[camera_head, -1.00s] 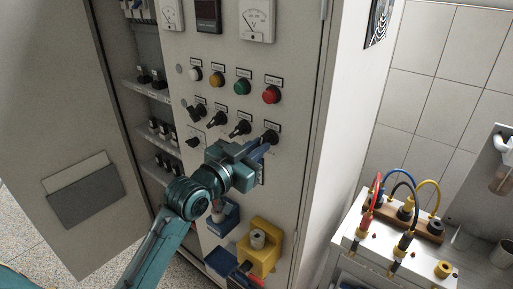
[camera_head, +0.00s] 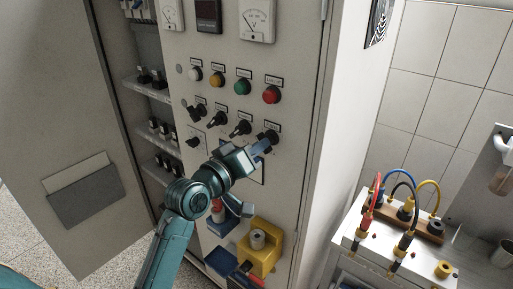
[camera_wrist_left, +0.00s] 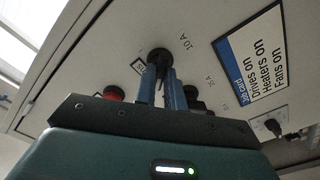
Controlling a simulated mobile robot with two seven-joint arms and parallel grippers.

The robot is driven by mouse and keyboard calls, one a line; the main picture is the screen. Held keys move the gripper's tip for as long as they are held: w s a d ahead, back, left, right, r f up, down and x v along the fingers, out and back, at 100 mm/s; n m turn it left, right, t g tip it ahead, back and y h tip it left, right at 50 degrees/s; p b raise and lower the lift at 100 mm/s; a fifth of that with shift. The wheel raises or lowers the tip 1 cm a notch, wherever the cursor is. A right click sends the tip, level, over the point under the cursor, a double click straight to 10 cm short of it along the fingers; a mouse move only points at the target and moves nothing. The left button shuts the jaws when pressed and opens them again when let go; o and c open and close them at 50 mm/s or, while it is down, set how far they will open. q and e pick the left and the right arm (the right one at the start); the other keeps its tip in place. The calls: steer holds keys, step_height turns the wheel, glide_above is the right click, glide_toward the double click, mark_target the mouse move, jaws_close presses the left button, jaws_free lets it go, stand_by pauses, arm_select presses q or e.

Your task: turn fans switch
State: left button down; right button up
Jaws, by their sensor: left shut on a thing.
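A row of black rotary switches sits on the grey cabinet panel (camera_head: 215,35), below the coloured buttons. My left gripper (camera_head: 265,141) is at the rightmost switch (camera_head: 270,134) of that row. In the left wrist view its two blue fingers (camera_wrist_left: 163,80) are shut on this black knob (camera_wrist_left: 158,54), one on each side. The fingers hide part of the knob, and I cannot read its small label or its exact pointer angle. A job card (camera_wrist_left: 254,58) reads "Drives on, Heaters on, Fans on". My right gripper is not in view.
White, yellow, green and red buttons (camera_head: 271,95) sit above the switches, with meters (camera_head: 257,20) higher up. A yellow box (camera_head: 258,255) is mounted low on the panel. The cabinet door (camera_head: 55,110) stands open at left. A bench with cables (camera_head: 395,255) stands at right.

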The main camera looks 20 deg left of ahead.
arm_select(q)
steer(key=shift+n, duration=0.7)
steer(key=c, duration=1.5)
jaws_free()
steer(key=shift+s, duration=0.1)
steer(key=shift+b+v, duration=1.2)
steer(key=shift+v, duration=5.35)
